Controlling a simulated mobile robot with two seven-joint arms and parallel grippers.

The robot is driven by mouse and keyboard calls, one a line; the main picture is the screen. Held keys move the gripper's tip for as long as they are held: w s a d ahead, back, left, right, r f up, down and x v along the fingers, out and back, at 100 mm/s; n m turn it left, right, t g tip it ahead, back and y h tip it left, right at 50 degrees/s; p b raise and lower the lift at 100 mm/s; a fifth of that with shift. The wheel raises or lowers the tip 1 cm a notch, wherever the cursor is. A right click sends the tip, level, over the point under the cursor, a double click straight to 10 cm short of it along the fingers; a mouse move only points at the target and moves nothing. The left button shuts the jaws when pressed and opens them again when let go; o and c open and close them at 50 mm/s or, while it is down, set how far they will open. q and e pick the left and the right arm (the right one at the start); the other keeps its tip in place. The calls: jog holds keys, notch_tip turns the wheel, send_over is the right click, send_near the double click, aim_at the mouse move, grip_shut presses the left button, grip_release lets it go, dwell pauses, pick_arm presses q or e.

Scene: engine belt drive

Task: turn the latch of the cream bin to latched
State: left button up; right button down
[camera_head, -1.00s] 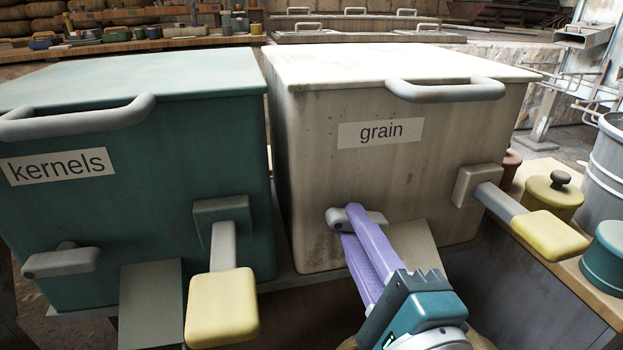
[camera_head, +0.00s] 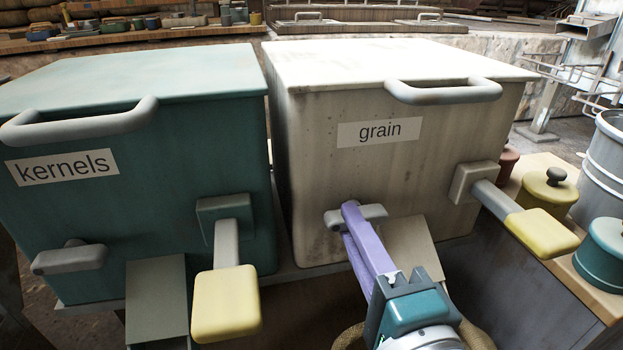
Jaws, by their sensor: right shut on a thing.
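The cream bin (camera_head: 310,160) with the "grain" label stands right of centre. Its small grey latch (camera_head: 375,213) is low on the front face and lies nearly level. My right gripper (camera_head: 350,217) has purple fingers and comes up from below. It is shut on the latch, across its middle, and hides that part. A grey lever with a yellow grip (camera_head: 541,232) sticks out from the right of the same front face. My left gripper is not in view.
A teal bin (camera_head: 140,225) labelled "kernels" stands close on the left, with its own grey latch (camera_head: 68,259) and yellow-ended lever (camera_head: 226,303). A chute (camera_head: 412,245) sits behind my right fingers. Lidded pots (camera_head: 548,190) stand at the right.

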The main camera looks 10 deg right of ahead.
jog(key=c, duration=0.8)
grip_release()
jog(key=s+p, duration=0.1)
jog(key=s, duration=0.9)
jog(key=shift+d, duration=0.15)
